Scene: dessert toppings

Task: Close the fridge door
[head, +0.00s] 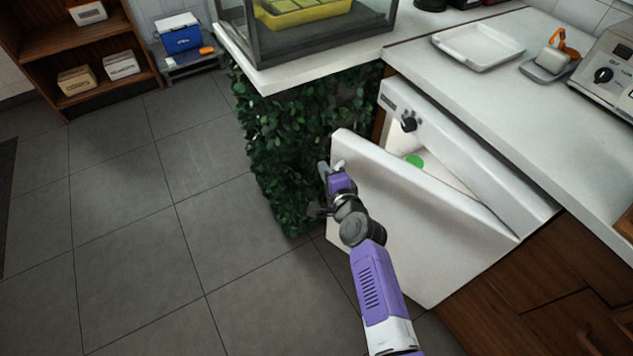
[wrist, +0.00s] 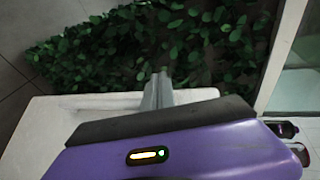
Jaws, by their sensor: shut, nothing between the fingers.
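The white fridge door (head: 420,225) stands partly open under the counter, hinged at its right side, with its free edge at the left. The white fridge body (head: 460,150) shows above it, with a black knob, and a green item (head: 414,161) sits inside. My gripper (head: 327,172) is shut and empty at the door's free left edge, near its upper corner. In the wrist view the closed fingers (wrist: 157,92) lie by the white door edge (wrist: 45,112). I cannot tell whether they touch it.
A leafy green panel (head: 290,150) under the glass case's counter stands close beyond my gripper. The counter above the fridge holds a white tray (head: 478,46) and an appliance (head: 610,75). Grey tiled floor (head: 130,230) is clear to the left.

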